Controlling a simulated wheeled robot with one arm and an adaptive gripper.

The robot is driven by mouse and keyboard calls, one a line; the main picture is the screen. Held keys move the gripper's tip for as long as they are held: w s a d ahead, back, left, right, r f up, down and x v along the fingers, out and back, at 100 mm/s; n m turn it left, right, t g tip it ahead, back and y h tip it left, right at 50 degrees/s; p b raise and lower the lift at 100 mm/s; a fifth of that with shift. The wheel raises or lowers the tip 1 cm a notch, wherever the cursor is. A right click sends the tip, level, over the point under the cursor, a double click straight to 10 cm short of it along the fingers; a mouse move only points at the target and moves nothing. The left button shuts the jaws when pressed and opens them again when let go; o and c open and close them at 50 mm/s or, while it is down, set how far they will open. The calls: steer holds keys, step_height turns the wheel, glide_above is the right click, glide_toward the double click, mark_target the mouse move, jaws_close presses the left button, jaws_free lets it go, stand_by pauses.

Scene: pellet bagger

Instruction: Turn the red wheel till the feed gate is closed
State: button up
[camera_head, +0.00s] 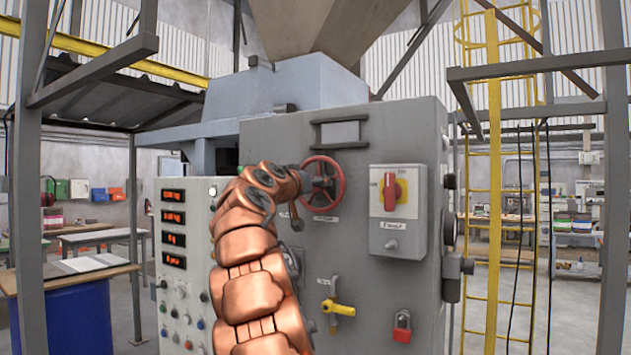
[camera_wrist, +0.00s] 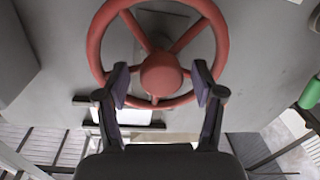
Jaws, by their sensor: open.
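The red wheel (camera_head: 323,183) is mounted on the front of the grey machine cabinet (camera_head: 270,135), above a small white label. In the wrist view the red wheel (camera_wrist: 160,75) faces me, with its round hub and spokes; the upper edge of the rim is cut off. My gripper (camera_wrist: 161,80) is open, its two fingers apart on either side of the hub and over the lower part of the wheel. I cannot tell whether they touch it. In the head view my copper arm covers part of the wheel's left side. I cannot make out the feed gate.
Right of the wheel is a grey switch box with a red knob (camera_head: 391,191). Below are a yellow valve handle (camera_head: 338,308) and a red padlock (camera_head: 402,326). A control panel (camera_head: 172,300) with displays and buttons stands left. A small framed window (camera_head: 340,132) sits above the wheel.

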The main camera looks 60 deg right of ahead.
steer(key=shift+d, duration=0.45)
steer(key=shift+c, duration=0.3)
jaws_close()
steer(key=shift+w+d, duration=0.1)
steer(key=shift+w+a, duration=0.1)
steer(key=shift+a, duration=0.1)
